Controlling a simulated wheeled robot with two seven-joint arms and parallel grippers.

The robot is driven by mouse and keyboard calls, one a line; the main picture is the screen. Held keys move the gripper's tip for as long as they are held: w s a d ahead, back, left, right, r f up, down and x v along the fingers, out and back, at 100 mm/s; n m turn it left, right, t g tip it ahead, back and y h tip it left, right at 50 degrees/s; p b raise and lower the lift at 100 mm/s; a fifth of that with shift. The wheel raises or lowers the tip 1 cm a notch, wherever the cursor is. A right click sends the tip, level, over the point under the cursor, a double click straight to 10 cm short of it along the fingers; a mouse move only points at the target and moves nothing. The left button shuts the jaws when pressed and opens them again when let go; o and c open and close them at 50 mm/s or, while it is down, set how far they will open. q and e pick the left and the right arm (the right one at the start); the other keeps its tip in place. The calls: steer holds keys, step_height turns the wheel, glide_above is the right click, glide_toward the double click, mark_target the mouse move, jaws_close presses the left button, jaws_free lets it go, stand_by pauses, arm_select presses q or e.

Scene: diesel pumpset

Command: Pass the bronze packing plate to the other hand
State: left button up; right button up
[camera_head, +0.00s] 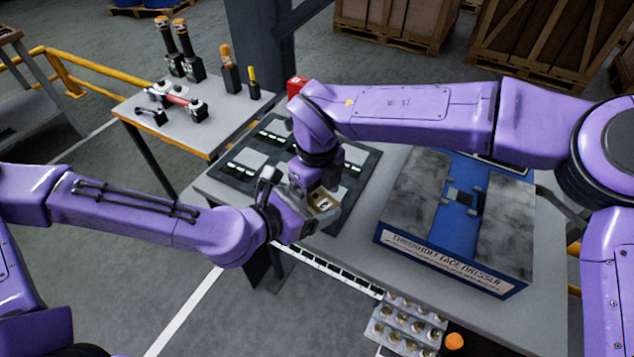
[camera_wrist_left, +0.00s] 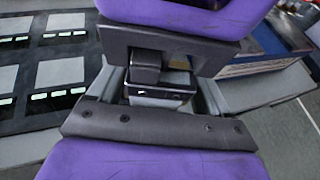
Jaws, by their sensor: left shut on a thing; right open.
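The bronze packing plate (camera_head: 323,205) shows as a small tan piece with a dark mark, above the front edge of the workbench. My left gripper (camera_head: 306,208) comes from the left and is shut on it. My right gripper (camera_head: 318,182) reaches down from above, open, right at the plate. The two hands are very close together and hide much of the plate. In the left wrist view the right hand (camera_wrist_left: 170,45) faces mine across a narrow gap. A small dark-and-pale piece (camera_wrist_left: 160,88) sits between them; I cannot tell if the right fingers touch it.
Below is a grey workbench (camera_head: 350,262) with a dark panel of pale squares (camera_head: 250,158). A blue face dresser block (camera_head: 450,262) stands to the right. A side table (camera_head: 205,130) holds tools at the back left. A tray of round parts (camera_head: 408,325) is at the front.

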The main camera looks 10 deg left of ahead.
jaws_close()
arm_select(q)
steer(key=o, duration=1.5)
arm_select(e)
steer(key=shift+r, duration=0.1)
arm_select(q)
steer(key=s+a+f+m+g+y, duration=0.1)
steer(key=s+a+f+m+g, duration=0.4)
steer(key=s+f+m, duration=0.4)
steer(key=s+a+f+m+g+y, duration=0.1)
steer(key=s+a+f+m+g, duration=0.35)
steer(key=s+f, duration=0.4)
steer(key=s+a+f+m+y, duration=0.1)
steer(key=a+f+m+y, duration=0.1)
steer(key=a+f+y, duration=0.1)
steer(key=s+a+f+m+t+y, duration=0.1)
steer(key=s+a+f+m+y, duration=0.1)
steer(key=a, duration=0.4)
steer(key=s+a+f+m+t+y, duration=0.1)
steer(key=a+f+m+y, duration=0.3)
steer(key=a+f, duration=0.1)
steer(key=shift+s+f+y, duration=0.3)
steer(key=shift+s+y, duration=0.05)
steer(key=shift+y, duration=0.05)
